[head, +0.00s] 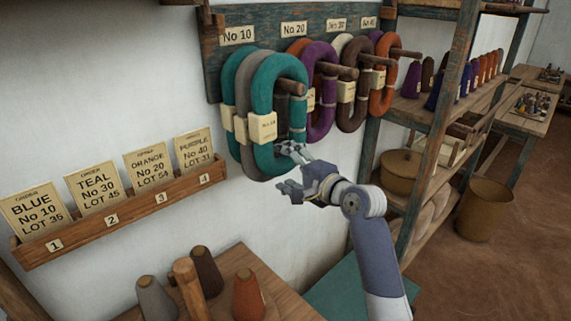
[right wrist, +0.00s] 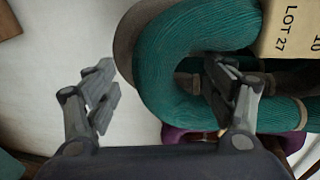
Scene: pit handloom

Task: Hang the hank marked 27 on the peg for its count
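A teal hank (head: 259,96) hangs outermost on the peg (head: 291,87) under the No 10 sign (head: 237,35). In the right wrist view the teal hank (right wrist: 188,40) carries a cream tag (right wrist: 290,30) reading "10" and "LOT 27". My right gripper (head: 289,170) is at its lower right end. Its fingers are spread: in the wrist view one finger is outside the hank against the wall, the other is over the loop's opening. The hank's bend shows between them; contact cannot be told. My left gripper is not in view.
Grey and teal hanks hang behind it. Purple (head: 322,115), brown (head: 352,112) and orange (head: 382,92) hanks hang to the right. A card rack (head: 120,215) is on the wall at left. Cones stand on a wooden table (head: 218,285) below. Shelving (head: 455,110) stands at right.

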